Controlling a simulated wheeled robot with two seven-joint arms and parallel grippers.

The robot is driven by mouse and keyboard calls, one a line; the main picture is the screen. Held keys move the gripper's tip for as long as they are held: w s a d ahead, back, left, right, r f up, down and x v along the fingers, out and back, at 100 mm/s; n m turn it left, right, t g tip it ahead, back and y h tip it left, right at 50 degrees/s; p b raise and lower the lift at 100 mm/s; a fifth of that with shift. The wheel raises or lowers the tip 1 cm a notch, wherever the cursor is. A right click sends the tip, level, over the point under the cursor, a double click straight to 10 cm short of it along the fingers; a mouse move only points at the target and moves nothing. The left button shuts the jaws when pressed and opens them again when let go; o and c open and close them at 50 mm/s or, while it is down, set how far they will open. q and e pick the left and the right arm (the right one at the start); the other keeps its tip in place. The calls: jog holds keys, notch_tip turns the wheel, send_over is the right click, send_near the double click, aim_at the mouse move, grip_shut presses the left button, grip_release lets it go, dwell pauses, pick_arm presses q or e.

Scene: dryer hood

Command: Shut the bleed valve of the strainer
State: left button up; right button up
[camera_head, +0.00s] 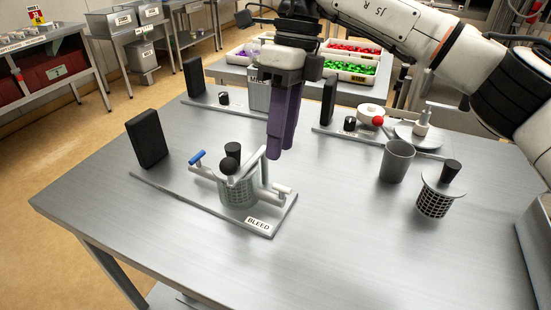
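The strainer (238,193) stands on a flat grey base plate on the table, with a mesh basket-like body, a black knob on top and a black ball beside it. A label reading BLEED (258,223) is on the plate's front right corner. A small pale valve handle (282,190) sticks out at the strainer's right, above that label. A lever with a blue grip (197,157) is on its left. My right gripper (280,154) points down with purple fingers, above and behind the strainer's right side. Its fingers overlap in this view, so any gap is unclear. My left gripper is out of view.
A black upright block (147,138) stands at the plate's back left. A grey cup (397,161) and a separate mesh basket (435,200) are to the right. Similar fixtures stand behind, including one with a red ball (378,121). The front of the table (350,260) is clear.

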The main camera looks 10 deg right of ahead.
aim_at(282, 192)
jog(key=shift+h, duration=0.3)
jog(key=x, duration=0.6)
jog(key=d+x, duration=0.1)
jog(key=x, duration=0.2)
jog(key=shift+w+d+f+p, duration=0.1)
jog(key=shift+w+p, duration=0.2)
jog(key=shift+p, duration=0.05)
grip_shut()
